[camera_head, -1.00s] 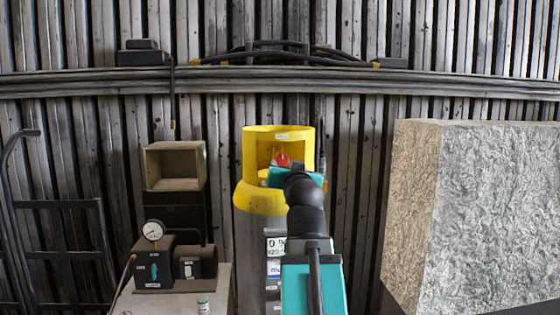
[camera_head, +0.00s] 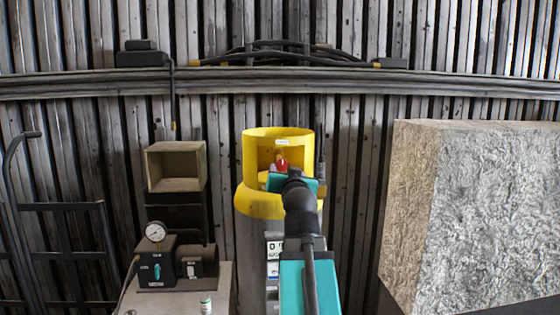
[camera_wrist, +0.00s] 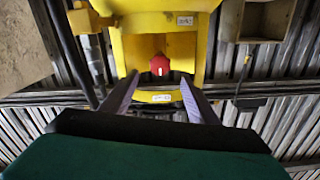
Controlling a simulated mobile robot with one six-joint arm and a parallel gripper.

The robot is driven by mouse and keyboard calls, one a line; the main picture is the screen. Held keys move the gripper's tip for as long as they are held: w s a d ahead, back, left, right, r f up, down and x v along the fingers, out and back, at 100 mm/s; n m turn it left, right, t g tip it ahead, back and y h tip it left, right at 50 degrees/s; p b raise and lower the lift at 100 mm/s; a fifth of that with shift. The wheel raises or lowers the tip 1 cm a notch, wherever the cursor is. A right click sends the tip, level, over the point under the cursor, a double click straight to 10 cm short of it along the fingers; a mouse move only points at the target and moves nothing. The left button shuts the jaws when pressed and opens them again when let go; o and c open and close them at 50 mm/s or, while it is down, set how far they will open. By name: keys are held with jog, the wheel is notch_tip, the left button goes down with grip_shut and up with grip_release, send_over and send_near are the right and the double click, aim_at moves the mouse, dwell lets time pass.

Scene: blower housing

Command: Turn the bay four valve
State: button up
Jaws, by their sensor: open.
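A grey gas cylinder (camera_head: 250,235) with a yellow collar (camera_head: 252,155) stands against the wall in the head view. A red valve knob (camera_head: 282,164) with a white mark sits inside the collar opening. The wrist view shows the red knob (camera_wrist: 160,66) centred beyond my two fingertips. My gripper (camera_wrist: 160,82) is open and empty, its fingers on either side of the line to the knob and apart from it. In the head view my teal wrist hides the fingers and the lower part of the opening. I cannot read a bay number.
A bench (camera_head: 222,285) at lower left bears a black device with a gauge (camera_head: 155,231). An open wooden box (camera_head: 175,182) is above it. A large rough block (camera_head: 490,220) fills the right side. A hand truck (camera_head: 60,206) stands far left.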

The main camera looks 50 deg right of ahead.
aim_at(283, 165)
jog(key=shift+p+x, duration=2.05)
jog(key=shift+p, duration=0.85)
jog(key=shift+p+x, duration=0.7)
jog(key=shift+x, duration=2.1)
